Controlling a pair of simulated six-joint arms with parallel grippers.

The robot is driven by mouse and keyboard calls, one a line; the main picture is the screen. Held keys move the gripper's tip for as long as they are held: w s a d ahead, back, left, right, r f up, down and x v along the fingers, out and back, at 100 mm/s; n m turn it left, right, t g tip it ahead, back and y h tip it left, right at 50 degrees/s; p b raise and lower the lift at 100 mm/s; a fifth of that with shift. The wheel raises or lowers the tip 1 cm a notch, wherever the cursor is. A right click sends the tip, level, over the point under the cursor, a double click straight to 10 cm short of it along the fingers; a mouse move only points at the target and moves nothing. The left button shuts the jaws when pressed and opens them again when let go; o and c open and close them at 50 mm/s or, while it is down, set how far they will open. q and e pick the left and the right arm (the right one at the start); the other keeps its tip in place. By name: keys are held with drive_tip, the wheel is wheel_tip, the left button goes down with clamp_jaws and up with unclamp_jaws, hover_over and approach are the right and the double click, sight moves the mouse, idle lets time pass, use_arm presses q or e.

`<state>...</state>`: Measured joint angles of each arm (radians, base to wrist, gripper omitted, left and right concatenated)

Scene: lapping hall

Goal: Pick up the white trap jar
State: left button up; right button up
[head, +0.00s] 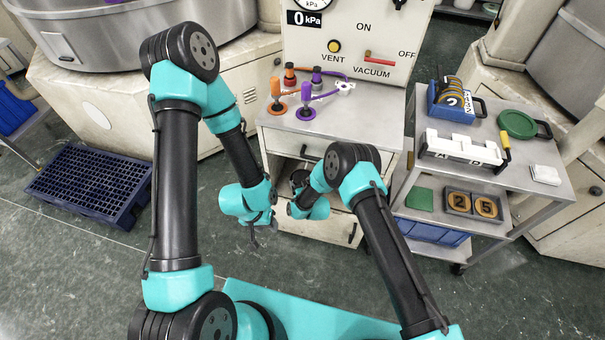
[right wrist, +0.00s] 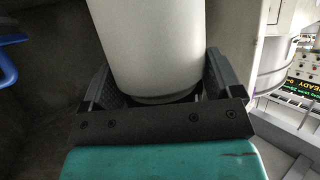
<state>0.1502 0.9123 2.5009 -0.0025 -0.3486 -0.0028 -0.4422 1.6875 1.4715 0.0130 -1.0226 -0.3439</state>
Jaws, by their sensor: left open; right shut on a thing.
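The white trap jar (right wrist: 150,45) shows in the right wrist view as a smooth white cylinder with a rounded lower end. It stands between the two dark fingers of my right gripper (right wrist: 160,82), which is shut on it. Its upper part runs out of the picture. In the head view my right gripper (head: 300,180) is in front of the cabinet's open compartment, partly covered by my arm, and I cannot make out the jar there. My left gripper (head: 256,236) is open and empty, lower and to the left, in front of the cabinet.
The cabinet (head: 380,97) carries a vacuum panel (head: 350,35) and orange and purple hose fittings (head: 306,92). A cart (head: 545,185) at right holds a blue rack, a white block and a green disc. A blue pallet (head: 85,185) lies at left. Floor between is clear.

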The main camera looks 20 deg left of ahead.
drive_tip(key=s+d, duration=0.2)
drive_tip(key=s, duration=0.4)
drive_tip(key=shift+s+r, duration=0.25)
drive_tip(key=shift+r, duration=0.1)
drive_tip(key=s+d+r+m+t+h, duration=0.1)
drive_tip(key=s+d+r+m+h, duration=0.25)
drive_tip(key=d+r, duration=0.75)
drive_tip(key=s+d+r+m+t+h, duration=0.15)
drive_tip(key=s+d+r, duration=0.4)
drive_tip(key=r, duration=0.95)
drive_tip(key=w+d+r+h, duration=0.1)
drive_tip(key=w+d+r, duration=0.2)
drive_tip(key=d+r, duration=0.45)
drive_tip(key=w+d+r+m, duration=0.1)
drive_tip(key=w+d+r, duration=0.3)
drive_tip(key=r, duration=0.7)
drive_tip(key=w+d+r+h, duration=0.1)
drive_tip(key=w+d+r, duration=0.2)
drive_tip(key=d+r, duration=0.6)
drive_tip(key=s+a+f+n+g+y, duration=0.1)
drive_tip(key=a+f+n+y, duration=0.2)
drive_tip(key=a, duration=0.7)
drive_tip(key=s+a+f+n+g+y, duration=0.1)
drive_tip(key=a+f+n+y, duration=0.2)
drive_tip(key=a, duration=0.7)
drive_tip(key=shift+s+a+f+y, duration=0.3)
drive_tip(key=shift+a+f+y, duration=0.1)
drive_tip(key=shift+y, duration=0.2)
drive_tip(key=shift+d+g, duration=0.1)
drive_tip(key=shift+g, duration=0.15)
